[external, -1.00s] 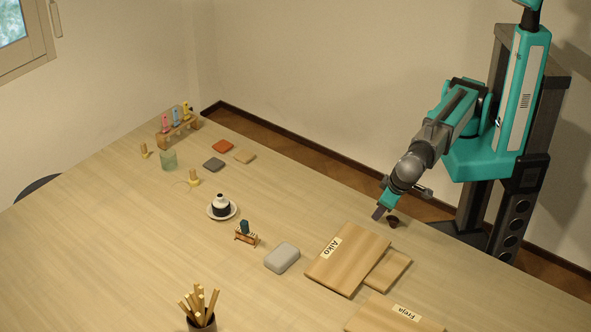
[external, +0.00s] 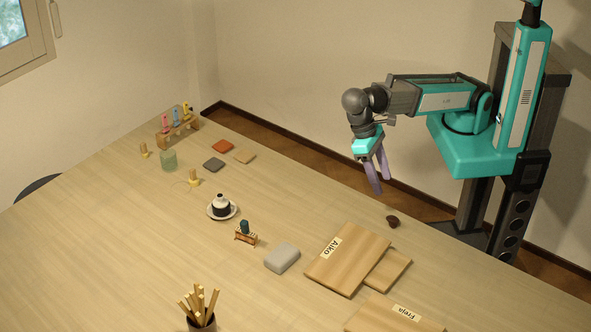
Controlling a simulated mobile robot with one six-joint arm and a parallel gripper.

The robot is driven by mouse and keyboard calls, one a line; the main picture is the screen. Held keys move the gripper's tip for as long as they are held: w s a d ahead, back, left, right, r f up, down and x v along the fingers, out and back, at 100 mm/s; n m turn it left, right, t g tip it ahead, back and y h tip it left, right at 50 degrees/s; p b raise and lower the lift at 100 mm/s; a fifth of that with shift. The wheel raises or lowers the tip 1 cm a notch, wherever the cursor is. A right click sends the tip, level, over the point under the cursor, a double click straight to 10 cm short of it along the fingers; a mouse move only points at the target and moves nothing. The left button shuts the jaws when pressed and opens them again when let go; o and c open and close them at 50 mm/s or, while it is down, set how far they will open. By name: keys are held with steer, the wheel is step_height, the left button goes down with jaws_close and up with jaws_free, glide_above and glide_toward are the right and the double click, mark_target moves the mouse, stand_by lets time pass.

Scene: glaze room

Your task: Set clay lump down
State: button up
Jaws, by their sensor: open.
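A small dark brown piece (external: 392,221) sits on the table near its far right edge, just beyond the boards; it is too small to tell whether it is a lump or a little cup. A pale grey block with rounded edges (external: 282,258) lies left of the boards. I cannot tell for sure which of the two is the clay lump. My gripper (external: 381,188) is open and empty, its fingers pointing down. It is raised above the table's far edge, above and slightly left of the dark piece, touching nothing.
The Aiko board (external: 349,257) partly covers a smaller board (external: 390,268); the Freja board (external: 385,318) is in front. The table's left front is clear.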

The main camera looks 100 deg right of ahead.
steer(key=shift+f, duration=0.15)
steer(key=b, duration=0.2)
glide_above(393, 217)
steer(key=w+d, duration=0.1)
steer(key=w, duration=0.1)
steer(key=shift+s+f, duration=0.1)
steer(key=shift+f, duration=3.75)
steer(key=shift+f, duration=0.15)
steer(key=shift+p+x, duration=0.75)
steer(key=shift+x, duration=1.7)
steer(key=shift+d, duration=0.1)
steer(key=c, duration=1.2)
